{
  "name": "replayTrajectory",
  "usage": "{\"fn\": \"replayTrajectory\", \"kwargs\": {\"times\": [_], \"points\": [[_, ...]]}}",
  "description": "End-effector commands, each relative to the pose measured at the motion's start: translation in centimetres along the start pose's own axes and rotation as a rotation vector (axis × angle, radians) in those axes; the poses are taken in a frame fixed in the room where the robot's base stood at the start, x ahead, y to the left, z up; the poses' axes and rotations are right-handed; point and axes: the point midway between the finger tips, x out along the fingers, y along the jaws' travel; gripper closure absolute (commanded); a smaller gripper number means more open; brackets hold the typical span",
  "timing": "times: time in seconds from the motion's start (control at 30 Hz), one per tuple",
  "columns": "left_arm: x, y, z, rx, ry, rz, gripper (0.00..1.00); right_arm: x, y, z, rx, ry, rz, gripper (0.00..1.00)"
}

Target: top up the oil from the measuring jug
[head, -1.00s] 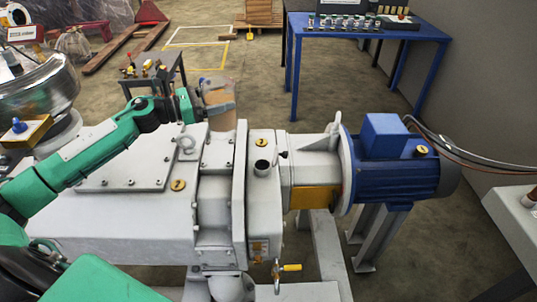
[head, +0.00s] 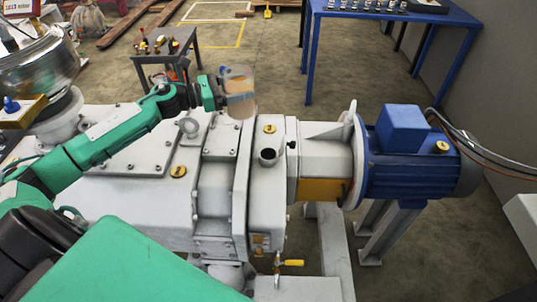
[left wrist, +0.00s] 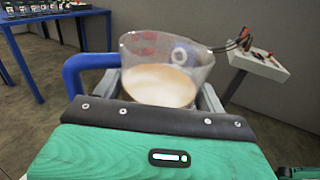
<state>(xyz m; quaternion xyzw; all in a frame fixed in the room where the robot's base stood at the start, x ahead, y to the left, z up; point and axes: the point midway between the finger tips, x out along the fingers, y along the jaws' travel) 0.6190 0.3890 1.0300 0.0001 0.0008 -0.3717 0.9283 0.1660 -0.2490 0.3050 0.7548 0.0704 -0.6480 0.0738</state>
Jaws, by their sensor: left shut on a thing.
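The measuring jug (head: 238,84) is clear with amber oil in its lower part. My left gripper (head: 226,98) is shut on it and holds it near upright above the grey pump housing (head: 222,160). In the left wrist view the jug (left wrist: 166,70) shows its pale oil surface and a blue handle (left wrist: 88,70) at the left. The round filler opening (head: 267,156) is open on top of the end casing, to the right of and nearer than the jug, apart from it. My right gripper is not in view.
The blue motor (head: 415,155) stands right of the pump. A yellow-handled valve (head: 288,263) sticks out at the front. A small grey table (head: 165,48) with fittings and a blue table (head: 385,14) stand behind. A yellow plug (head: 270,129) sits behind the opening.

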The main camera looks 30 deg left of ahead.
Motion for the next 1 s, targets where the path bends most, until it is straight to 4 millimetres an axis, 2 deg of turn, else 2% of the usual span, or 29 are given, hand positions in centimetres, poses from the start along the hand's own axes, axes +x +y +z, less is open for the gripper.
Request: {"fn": "replayTrajectory", "kwargs": {"times": [0.03, 0.2, 0.63, 0.77, 1.0], "points": [[0.0, 0.0, -0.8, -0.001, -0.002, 0.001, 0.68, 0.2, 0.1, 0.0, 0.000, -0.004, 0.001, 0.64], [0.0, 0.0, -1.8, 0.000, -0.001, 0.001, 0.68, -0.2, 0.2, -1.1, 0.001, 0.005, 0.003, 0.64], [0.0, -0.1, -1.8, 0.014, 0.004, 0.001, 0.68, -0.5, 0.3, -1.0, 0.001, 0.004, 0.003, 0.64], [0.1, -0.2, -1.9, 0.045, 0.018, 0.001, 0.68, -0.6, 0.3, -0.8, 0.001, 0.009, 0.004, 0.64], [0.4, -0.9, -2.3, 0.148, 0.060, 0.001, 0.68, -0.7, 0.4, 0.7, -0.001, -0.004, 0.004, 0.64]]}}
